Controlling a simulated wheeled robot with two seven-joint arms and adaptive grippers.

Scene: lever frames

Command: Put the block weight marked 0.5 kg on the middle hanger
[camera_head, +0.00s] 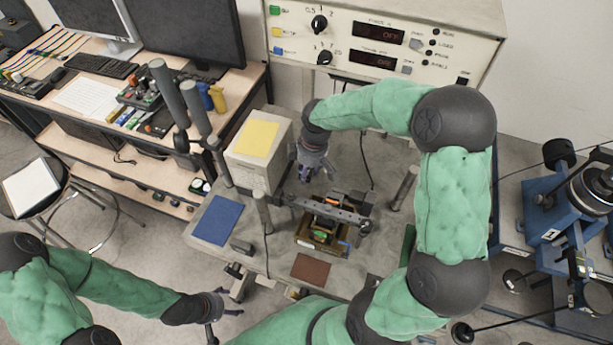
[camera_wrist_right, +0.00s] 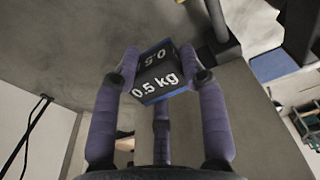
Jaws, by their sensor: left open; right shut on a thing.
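The block weight (camera_wrist_right: 158,78) is dark with blue edges and reads 0.5 kg in the right wrist view. My right gripper (camera_wrist_right: 160,85) is shut on it, with purple fingers on both sides. In the head view my right gripper (camera_head: 313,170) hangs above the bench, left of and behind the dark lever bar (camera_head: 335,209); the block is hard to make out there. The lever bar runs across the bench over a tray-like wooden box (camera_head: 307,238). I cannot make out the middle hanger clearly. My left gripper (camera_head: 215,302) is open and low at the left, clear of the bench top.
A blue mat (camera_head: 218,220) and a brown mat (camera_head: 310,269) lie on the bench. A pale box with a yellow top (camera_head: 256,139) stands at the back left. Upright posts (camera_head: 196,108) rise near it. A control panel (camera_head: 385,45) is behind; blue machines (camera_head: 550,200) stand right.

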